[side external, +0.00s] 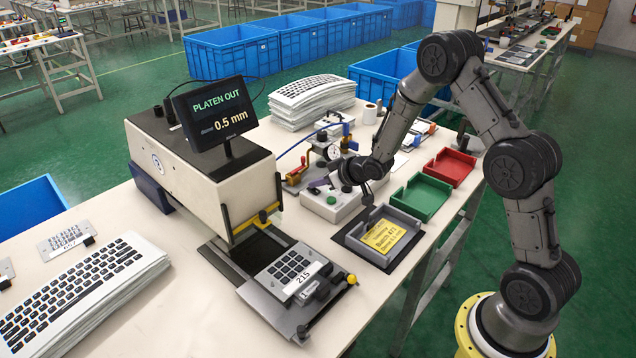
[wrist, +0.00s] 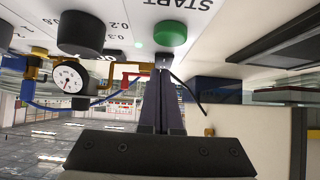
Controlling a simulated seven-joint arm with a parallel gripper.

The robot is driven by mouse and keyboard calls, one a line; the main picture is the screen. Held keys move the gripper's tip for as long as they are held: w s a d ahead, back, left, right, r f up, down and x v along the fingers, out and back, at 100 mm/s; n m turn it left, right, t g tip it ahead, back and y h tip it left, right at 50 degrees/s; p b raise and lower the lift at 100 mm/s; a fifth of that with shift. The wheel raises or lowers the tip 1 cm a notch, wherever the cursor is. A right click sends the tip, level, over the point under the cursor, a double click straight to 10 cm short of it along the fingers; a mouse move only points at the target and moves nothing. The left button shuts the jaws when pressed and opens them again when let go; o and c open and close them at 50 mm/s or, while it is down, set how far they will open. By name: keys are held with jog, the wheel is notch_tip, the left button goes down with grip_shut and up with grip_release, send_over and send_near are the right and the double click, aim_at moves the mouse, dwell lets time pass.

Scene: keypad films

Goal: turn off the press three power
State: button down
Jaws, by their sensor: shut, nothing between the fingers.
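The press (side external: 195,165) stands on the bench, with a lit display (side external: 215,112) reading "PLATEN OUT" and 0.5 mm. The white control box (side external: 318,207) is beside it. In the wrist view the box carries a green START button (wrist: 171,33), black knobs (wrist: 80,32) and a small lit green lamp (wrist: 138,43). My gripper (side external: 322,184) is over the box's far side, pointing toward the press; its shut, empty fingers also show in the wrist view (wrist: 164,70). A small dark piece (wrist: 164,58) is at the fingertips; I cannot tell whether it is a switch or whether they touch it.
A round gauge (wrist: 70,78) and a red-handled valve (wrist: 130,72) are close to my fingers. The platen with a keypad (side external: 290,270) sticks out in front of the press. A grey tray with a yellow note (side external: 382,236), green tray (side external: 420,197) and red tray (side external: 450,167) are nearby.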

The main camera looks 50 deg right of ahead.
jog(key=shift+w+f, duration=0.15)
jog(key=shift+f, duration=0.1)
jog(key=shift+w, duration=0.1)
jog(key=shift+w+r, duration=0.35)
jog(key=shift+w, duration=0.3)
